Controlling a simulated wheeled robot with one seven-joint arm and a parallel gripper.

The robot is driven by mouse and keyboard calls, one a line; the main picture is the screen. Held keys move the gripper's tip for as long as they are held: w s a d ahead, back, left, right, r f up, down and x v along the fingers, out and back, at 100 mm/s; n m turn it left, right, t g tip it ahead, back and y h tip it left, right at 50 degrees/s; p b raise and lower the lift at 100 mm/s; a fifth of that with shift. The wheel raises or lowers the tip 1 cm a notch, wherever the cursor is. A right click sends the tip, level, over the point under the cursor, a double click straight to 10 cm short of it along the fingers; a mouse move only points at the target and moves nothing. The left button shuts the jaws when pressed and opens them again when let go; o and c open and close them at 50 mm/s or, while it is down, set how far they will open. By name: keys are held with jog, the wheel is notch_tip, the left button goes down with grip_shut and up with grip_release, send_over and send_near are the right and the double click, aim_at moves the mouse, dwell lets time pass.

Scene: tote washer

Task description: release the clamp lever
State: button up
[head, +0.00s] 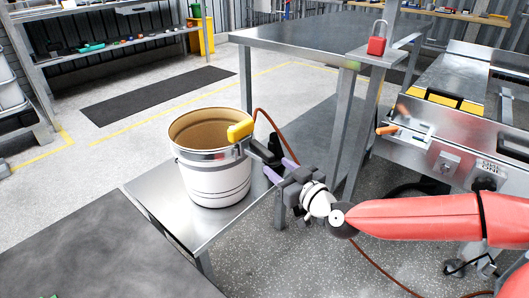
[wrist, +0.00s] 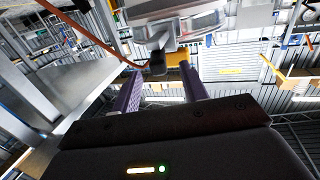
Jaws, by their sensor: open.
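A white drum (head: 213,182) with a metal clamp ring at its rim stands upright in the head view. The clamp lever (head: 240,130) has a yellow grip and sits on the right side of the rim. My gripper (head: 272,156) is open just right of the drum, its purple fingers pointing toward the lever side. In the wrist view, the yellow grip (wrist: 176,59) and a dark part beside it show near the fingertips of my gripper (wrist: 161,72). I cannot tell whether the fingers touch the lever.
The drum stands on a low metal table (head: 153,197). A taller steel bench (head: 310,38) stands behind, with a red padlock (head: 376,44) at its right. A reddish hose runs behind the gripper. The conveyor (head: 448,128) is at right. Floor at left is open around a dark mat (head: 157,95).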

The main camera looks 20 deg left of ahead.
aim_at(264, 149)
jog(key=shift+w+r, duration=0.25)
jog(key=shift+r, duration=0.1)
jog(key=shift+w+a+r, duration=0.1)
jog(key=shift+w+a, duration=0.1)
jog(key=shift+a, duration=0.1)
jog(key=x, duration=0.6)
jog(key=shift+w+a, duration=0.3)
grip_shut()
